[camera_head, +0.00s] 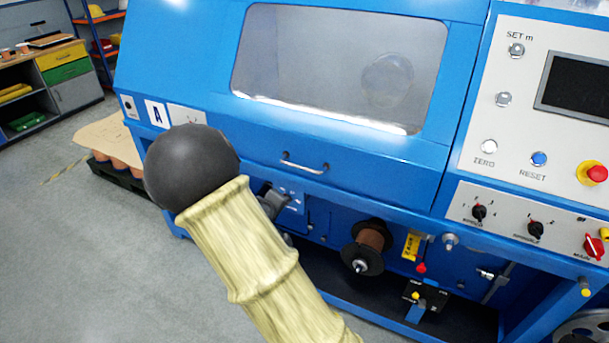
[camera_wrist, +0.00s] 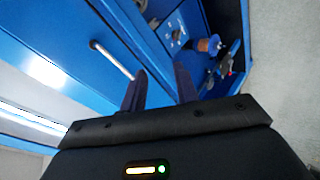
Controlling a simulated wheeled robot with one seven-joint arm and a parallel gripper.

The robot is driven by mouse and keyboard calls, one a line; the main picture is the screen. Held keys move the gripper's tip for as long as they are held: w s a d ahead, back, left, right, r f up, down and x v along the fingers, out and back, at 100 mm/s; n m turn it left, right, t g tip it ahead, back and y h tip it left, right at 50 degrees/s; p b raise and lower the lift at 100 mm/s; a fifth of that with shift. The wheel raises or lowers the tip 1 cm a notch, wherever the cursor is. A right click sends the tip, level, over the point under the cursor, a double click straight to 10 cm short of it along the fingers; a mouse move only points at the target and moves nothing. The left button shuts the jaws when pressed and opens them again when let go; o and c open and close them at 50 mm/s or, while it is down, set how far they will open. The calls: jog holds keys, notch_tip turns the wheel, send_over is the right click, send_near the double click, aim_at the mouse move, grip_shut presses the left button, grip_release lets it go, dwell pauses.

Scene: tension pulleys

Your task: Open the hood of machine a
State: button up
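Machine a is the big blue machine marked with an "A" label (camera_head: 157,114) in the head view. Its hood (camera_head: 190,60) is down and has a wide clear window (camera_head: 330,65). A silver bar handle (camera_head: 304,165) sits on the hood's lower front edge; the handle (camera_wrist: 111,60) also shows in the wrist view. My gripper (camera_wrist: 161,70) is open and empty, its two dark fingers apart. The handle's near end lies just left of the left fingertip, not between the fingers. In the head view my arm hides most of the gripper, left of and below the handle.
Below the hood are a copper-coloured spool (camera_head: 374,240) and small fittings. A control panel with a dark screen (camera_head: 577,85) and a red emergency button (camera_head: 597,173) is at right. Grey floor (camera_head: 80,250) at left is clear.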

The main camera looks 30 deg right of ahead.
aim_at(304, 169)
jog(key=w+r+n+h, duration=0.1)
jog(key=h, duration=0.1)
jog(key=w+d+n+t+h, duration=0.1)
jog(key=w+d+r+h+b, duration=0.1)
jog(key=h, duration=0.1)
jog(key=shift+w+r+n+t+h, duration=0.25)
jog(key=shift+r+n+t+h, duration=0.05)
jog(key=shift+n, duration=0.1)
jog(key=x, duration=1.7)
jog(key=shift+d, duration=0.25)
grip_shut()
